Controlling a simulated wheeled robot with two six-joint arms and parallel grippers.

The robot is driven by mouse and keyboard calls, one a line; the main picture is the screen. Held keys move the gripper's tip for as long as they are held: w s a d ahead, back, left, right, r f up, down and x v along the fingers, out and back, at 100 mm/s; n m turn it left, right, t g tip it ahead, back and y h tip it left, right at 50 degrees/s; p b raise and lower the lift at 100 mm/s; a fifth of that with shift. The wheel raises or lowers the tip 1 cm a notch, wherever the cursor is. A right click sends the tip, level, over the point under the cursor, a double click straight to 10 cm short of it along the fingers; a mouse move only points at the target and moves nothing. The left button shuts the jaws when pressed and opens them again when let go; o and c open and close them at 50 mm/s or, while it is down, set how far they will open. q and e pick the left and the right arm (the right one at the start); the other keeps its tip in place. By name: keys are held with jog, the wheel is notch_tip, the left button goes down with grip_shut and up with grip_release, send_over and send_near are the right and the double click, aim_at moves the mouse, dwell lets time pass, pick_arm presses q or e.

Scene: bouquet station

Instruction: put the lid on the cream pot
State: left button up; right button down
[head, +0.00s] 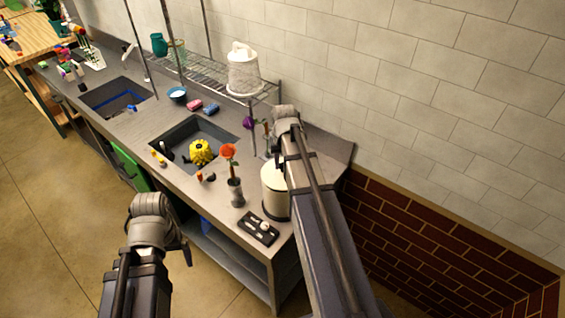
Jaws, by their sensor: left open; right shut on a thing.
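The cream pot (275,196) stands upright near the right end of the grey counter. My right arm hides its right side and part of its top. My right gripper (272,142) is above and behind the pot, mostly hidden by my own arm. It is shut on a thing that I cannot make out. I cannot pick out the lid for certain, nor tell whether anything touches the pot's rim. My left gripper (187,257) is open, low in front of the counter's front edge and apart from the pot; its fingers show only partly.
A dark vase with an orange flower (236,191) stands just left of the pot, with a black tray (258,229) in front. A sink (188,143) holds a yellow thing (201,152). A wire shelf (205,78) bears a white jug (243,74). The tiled wall (420,110) bounds the counter behind.

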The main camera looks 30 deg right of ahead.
jog(key=shift+f+b, duration=0.3)
jog(key=shift+f, duration=0.2)
jog(key=shift+f+b, duration=0.3)
jog(key=shift+b, duration=0.2)
dwell(0.3)
jog(key=c, duration=0.5)
grip_release()
jog(key=shift+c, duration=0.2)
jog(key=shift+r, duration=0.15)
notch_tip(320, 180, up, 8)
jog(key=s+p, duration=0.1)
jog(key=p, duration=0.6)
jog(key=shift+a+f+p, duration=0.25)
jog(key=shift+p, duration=0.15)
